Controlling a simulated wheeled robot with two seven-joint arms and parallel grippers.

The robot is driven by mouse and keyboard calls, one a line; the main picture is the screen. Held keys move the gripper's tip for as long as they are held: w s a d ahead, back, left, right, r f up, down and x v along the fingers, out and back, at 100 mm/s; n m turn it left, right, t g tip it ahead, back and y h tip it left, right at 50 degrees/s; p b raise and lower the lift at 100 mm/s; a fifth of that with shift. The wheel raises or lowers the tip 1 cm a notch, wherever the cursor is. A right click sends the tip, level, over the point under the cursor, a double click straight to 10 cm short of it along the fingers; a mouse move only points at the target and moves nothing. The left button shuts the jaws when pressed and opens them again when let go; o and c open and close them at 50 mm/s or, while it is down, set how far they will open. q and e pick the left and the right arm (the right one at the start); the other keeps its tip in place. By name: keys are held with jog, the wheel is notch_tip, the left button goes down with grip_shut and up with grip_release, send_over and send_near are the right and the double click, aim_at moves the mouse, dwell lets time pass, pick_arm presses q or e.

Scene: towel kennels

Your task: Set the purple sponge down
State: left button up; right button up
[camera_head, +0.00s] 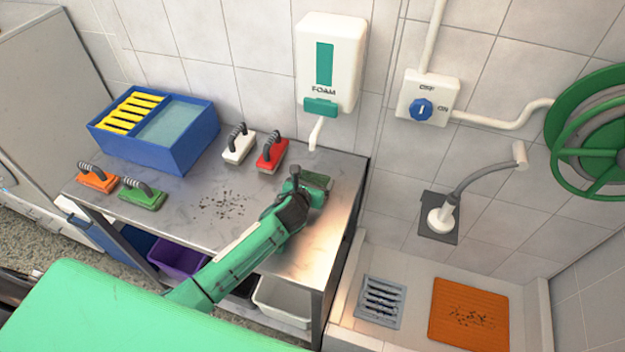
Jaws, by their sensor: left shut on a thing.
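My left gripper (307,186) is over the right end of the steel table (335,215), below the foam dispenser. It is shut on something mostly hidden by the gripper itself. I cannot make out its colour or shape, nor whether it touches the table top. No purple sponge shows clearly anywhere. My right gripper is out of view.
A blue two-part tub (185,150), orange brush (97,178), green brush (143,197), white brush (238,147) and red brush (271,155) stand on the table. A foam dispenser (331,60) hangs above. A purple bin (180,258) is below.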

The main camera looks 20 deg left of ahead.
pick_arm(q)
jog(key=shift+f, duration=0.1)
jog(key=shift+f, duration=0.1)
jog(key=o, duration=0.8)
jog(key=shift+o, duration=0.3)
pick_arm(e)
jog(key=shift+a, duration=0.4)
pick_arm(q)
jog(key=b+v, duration=0.1)
jog(key=v, duration=1.1)
jog(key=shift+a+b, duration=0.1)
jog(key=shift+b, duration=0.3)
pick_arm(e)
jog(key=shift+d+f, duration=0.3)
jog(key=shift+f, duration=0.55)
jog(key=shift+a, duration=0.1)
